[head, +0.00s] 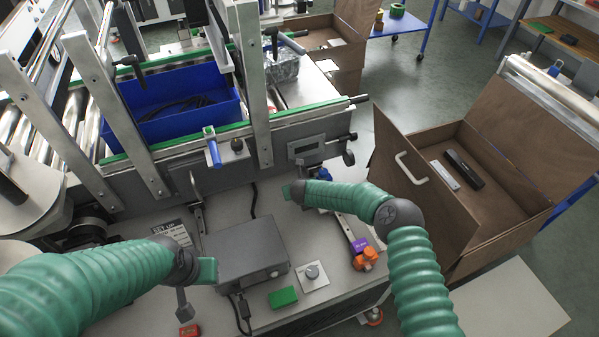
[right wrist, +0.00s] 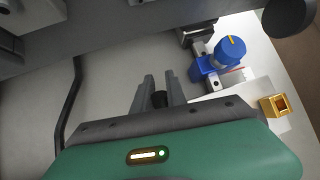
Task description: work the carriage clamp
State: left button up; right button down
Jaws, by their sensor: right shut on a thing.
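My right gripper (right wrist: 160,92) is at the front of the machine below the rail. In the right wrist view its two grey fingers are on either side of a small dark knob (right wrist: 160,99), and it is shut on this knob. The knob is mostly hidden by the gripper body, and I cannot tell whether it belongs to the carriage clamp.
A blue knob with a yellow mark (right wrist: 230,49) is right of the right gripper. The grey control box (head: 245,253), a green block (head: 283,297) and an orange clamp-like part (head: 366,258) are on the bench. A blue bin (head: 190,118) sits behind. An open brown box (head: 405,215) stands right.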

jog(key=shift+w+a+f+g+h+b, duration=0.1)
jog(key=shift+f+g+h+b, duration=0.15)
jog(key=shift+f+g+b, duration=1)
jog(key=shift+w+a+f+g+h+b, duration=0.15)
jog(key=shift+g+h+b, duration=0.1)
jog(key=shift+b, duration=2)
jog(key=shift+s+d+r+g+b, duration=0.15)
jog(key=shift+g+b, duration=0.15)
jog(key=shift+b, duration=0.2)
jog(key=c, duration=1.3)
grip_release()
jog(key=shift+c, duration=0.2)
jog(key=p+v, duration=0.4)
jog(key=v, duration=1.2)
jog(key=shift+r, duration=0.25)
